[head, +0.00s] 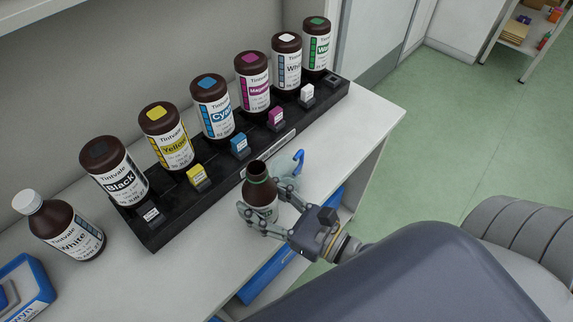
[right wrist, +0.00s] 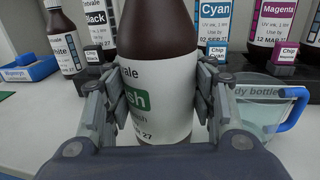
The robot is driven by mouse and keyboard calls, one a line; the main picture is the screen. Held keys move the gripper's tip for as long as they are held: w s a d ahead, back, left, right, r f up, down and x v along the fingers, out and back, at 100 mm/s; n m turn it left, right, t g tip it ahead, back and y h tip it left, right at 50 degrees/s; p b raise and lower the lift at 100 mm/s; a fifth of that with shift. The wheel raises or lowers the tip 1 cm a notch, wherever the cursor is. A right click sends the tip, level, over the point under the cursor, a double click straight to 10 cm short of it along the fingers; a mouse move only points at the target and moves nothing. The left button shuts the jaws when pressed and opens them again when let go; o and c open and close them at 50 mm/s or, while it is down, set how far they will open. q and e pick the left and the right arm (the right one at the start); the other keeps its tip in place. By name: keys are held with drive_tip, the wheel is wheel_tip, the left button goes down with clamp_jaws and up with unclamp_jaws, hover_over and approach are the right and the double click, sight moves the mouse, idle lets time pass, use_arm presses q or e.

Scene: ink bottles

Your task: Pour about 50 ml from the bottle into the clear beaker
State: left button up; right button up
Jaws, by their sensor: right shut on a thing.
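My right gripper (head: 264,204) is shut around the middle of a brown bottle (head: 260,187) near the front of the counter. The bottle is upright, its dark mouth uncapped. In the right wrist view its white label with a green band (right wrist: 155,105) shows between the fingers, the wording partly cut off. I cannot tell whether its base touches the counter. The clear beaker with a blue handle (right wrist: 262,112) stands just right of the bottle in the right wrist view. In the head view it is partly hidden behind the bottle and gripper; its blue handle (head: 299,158) shows. My left gripper is out of view.
A black rack (head: 165,232) behind holds several capped brown ink bottles, with small colour chips in front. A white-capped bottle (head: 62,228) stands at the left, beside a blue tray (head: 24,285). The counter's front edge (head: 345,180) is close to my right gripper.

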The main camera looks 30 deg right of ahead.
sight(268, 186)
drive_tip(key=shift+r, duration=0.15)
idle(0.6)
wheel_tip(268, 186, up, 7)
drive_tip(key=p, duration=0.7)
